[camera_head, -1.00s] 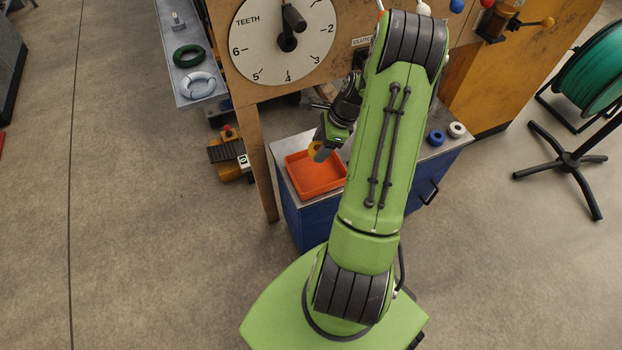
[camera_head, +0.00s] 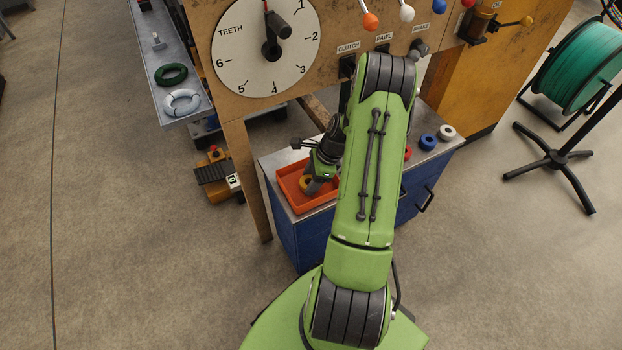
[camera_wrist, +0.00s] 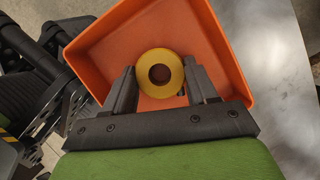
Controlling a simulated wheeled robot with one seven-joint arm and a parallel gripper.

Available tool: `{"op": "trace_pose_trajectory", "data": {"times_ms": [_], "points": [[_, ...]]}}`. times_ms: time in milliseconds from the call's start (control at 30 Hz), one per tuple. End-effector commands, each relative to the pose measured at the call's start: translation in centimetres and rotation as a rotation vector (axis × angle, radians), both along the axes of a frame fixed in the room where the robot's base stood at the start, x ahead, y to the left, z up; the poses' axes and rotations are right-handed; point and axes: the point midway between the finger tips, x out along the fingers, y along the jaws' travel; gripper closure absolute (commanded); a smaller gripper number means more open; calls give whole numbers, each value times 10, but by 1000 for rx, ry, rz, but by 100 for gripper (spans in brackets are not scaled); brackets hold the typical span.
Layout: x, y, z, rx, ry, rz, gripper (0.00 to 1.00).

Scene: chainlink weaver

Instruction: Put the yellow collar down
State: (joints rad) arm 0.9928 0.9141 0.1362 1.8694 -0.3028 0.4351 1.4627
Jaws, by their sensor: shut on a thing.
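The yellow collar (camera_wrist: 145,76) is a thick ring with a dark hole, held between the two fingers of my gripper (camera_wrist: 161,84) in the wrist view. In the head view the yellow collar (camera_head: 305,182) shows just at my gripper (camera_head: 311,184), inside the outline of the orange tray (camera_head: 289,190). The orange tray (camera_wrist: 215,45) lies behind and below the collar in the wrist view. My gripper is shut on the collar. I cannot tell whether the collar touches the tray floor.
The tray stands on a blue cabinet (camera_head: 318,232) with a metal top. Red (camera_head: 407,153), blue (camera_head: 428,142) and white (camera_head: 446,132) collars sit at its right. A panel with a numbered dial (camera_head: 240,62) and levers rises behind. A green cable reel (camera_head: 575,75) stands right.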

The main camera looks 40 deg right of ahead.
Motion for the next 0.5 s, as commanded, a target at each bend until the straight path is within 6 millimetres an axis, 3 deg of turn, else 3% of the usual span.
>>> {"op": "trace_pose_trajectory", "data": {"times_ms": [33,200,500], "points": [[0,0,-2,0,0,0,41],[0,0,-1,0,0,0,17],[0,0,4,0,0,0,17]]}}
